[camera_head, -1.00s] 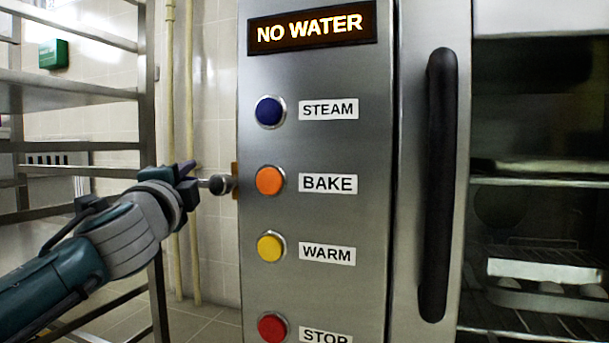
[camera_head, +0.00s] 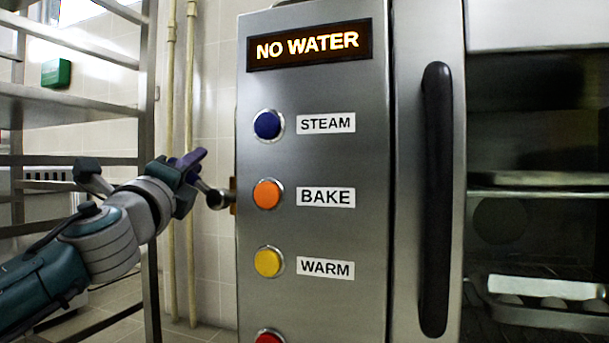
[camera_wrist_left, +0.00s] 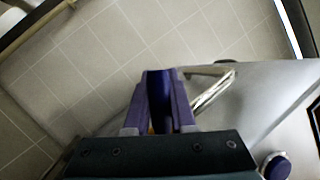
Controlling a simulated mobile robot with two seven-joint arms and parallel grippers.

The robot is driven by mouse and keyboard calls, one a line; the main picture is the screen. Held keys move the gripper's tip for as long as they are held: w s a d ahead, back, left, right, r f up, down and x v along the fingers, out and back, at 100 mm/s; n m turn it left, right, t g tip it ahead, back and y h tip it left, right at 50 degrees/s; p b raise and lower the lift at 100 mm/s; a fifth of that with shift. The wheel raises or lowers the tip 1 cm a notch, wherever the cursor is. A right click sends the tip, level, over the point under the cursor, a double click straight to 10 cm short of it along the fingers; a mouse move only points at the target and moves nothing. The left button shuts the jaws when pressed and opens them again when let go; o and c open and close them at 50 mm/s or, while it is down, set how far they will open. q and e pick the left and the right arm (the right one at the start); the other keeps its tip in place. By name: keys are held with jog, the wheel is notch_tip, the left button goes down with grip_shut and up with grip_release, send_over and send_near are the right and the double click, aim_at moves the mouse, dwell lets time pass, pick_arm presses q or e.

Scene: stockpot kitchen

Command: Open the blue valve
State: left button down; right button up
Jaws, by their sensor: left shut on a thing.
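The blue valve sits on the left side of the steel oven. Its metal stem (camera_head: 216,199) meets the oven wall in the head view, and its dark blue lever (camera_wrist_left: 158,92) shows between my fingers in the left wrist view. My left gripper (camera_head: 188,166) is shut on this lever, left of the panel, and its fingers largely cover the lever in the head view. The lever's exact angle is hard to tell. The lit sign (camera_head: 309,46) on the panel reads NO WATER. My right gripper is in neither view.
The oven panel has blue STEAM (camera_head: 267,125), orange BAKE (camera_head: 267,194) and yellow WARM (camera_head: 268,262) buttons, with a red one below. A black door handle (camera_head: 436,200) stands to the right. A metal rack (camera_head: 70,105) stands left, and pale pipes (camera_head: 190,255) run up the tiled wall.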

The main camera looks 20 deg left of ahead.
pick_arm(q)
jog(key=shift+d+r+m+h, duration=0.15)
jog(key=shift+r+m+h, duration=0.05)
jog(key=shift+m+h, duration=0.25)
jog(key=c, duration=0.8)
grip_release()
jog(key=shift+o, duration=0.2)
jog(key=v, duration=1)
jog(key=shift+w+f, duration=0.1)
